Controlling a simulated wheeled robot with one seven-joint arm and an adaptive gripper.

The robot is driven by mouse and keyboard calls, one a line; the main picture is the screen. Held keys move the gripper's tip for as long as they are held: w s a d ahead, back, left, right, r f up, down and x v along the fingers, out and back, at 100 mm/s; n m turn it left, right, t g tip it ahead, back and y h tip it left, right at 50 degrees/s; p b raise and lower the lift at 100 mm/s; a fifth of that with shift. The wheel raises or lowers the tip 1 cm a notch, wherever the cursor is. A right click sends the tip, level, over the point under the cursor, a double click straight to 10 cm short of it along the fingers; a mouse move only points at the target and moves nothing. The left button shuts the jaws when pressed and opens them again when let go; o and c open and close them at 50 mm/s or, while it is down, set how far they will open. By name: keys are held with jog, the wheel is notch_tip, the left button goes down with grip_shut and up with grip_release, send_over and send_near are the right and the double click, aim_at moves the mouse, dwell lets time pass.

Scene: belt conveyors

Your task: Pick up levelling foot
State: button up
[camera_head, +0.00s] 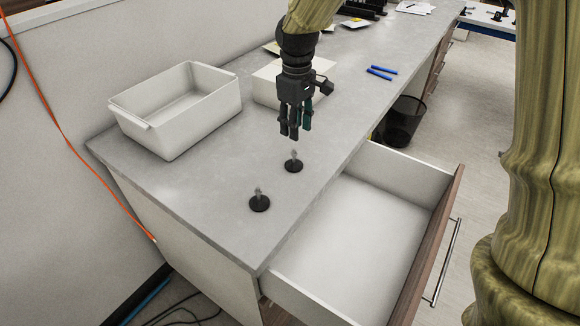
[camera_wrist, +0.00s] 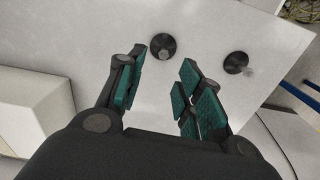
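Two levelling feet, each a round black base with a grey upright stem, stand on the grey countertop. The farther levelling foot (camera_head: 293,164) is just below my gripper (camera_head: 295,134) in the head view. The nearer levelling foot (camera_head: 259,202) stands closer to the counter's front corner. In the wrist view, one levelling foot (camera_wrist: 163,47) lies ahead of the gap between the fingers, and the other levelling foot (camera_wrist: 237,63) is to the right. My gripper's green-padded fingers (camera_wrist: 156,92) are spread apart and empty, above the counter and touching neither foot.
A white open bin (camera_head: 178,108) stands at the left of the countertop (camera_head: 225,172). A pale box (camera_head: 268,85) is behind my gripper. An open, empty drawer (camera_head: 358,245) juts out at the right. Blue-handled pliers (camera_head: 381,72) lie farther back, and a black wastebasket (camera_head: 404,122) stands below.

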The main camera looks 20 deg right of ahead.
aim_at(294, 151)
notch_tip(294, 151, down, 5)
jog(key=shift+r+p, duration=0.2)
jog(key=shift+p, duration=0.25)
jog(key=shift+s+f+p, duration=0.2)
jog(key=shift+f+p, duration=0.15)
jog(key=shift+f, duration=0.2)
jog(key=f, duration=0.1)
jog(key=f+p, duration=0.1)
jog(key=shift+a+f, duration=0.25)
jog(key=shift+f, duration=0.15)
jog(key=shift+f+p, duration=0.3)
jog(key=shift+f, duration=0.5)
jog(key=shift+c, duration=0.2)
grip_shut()
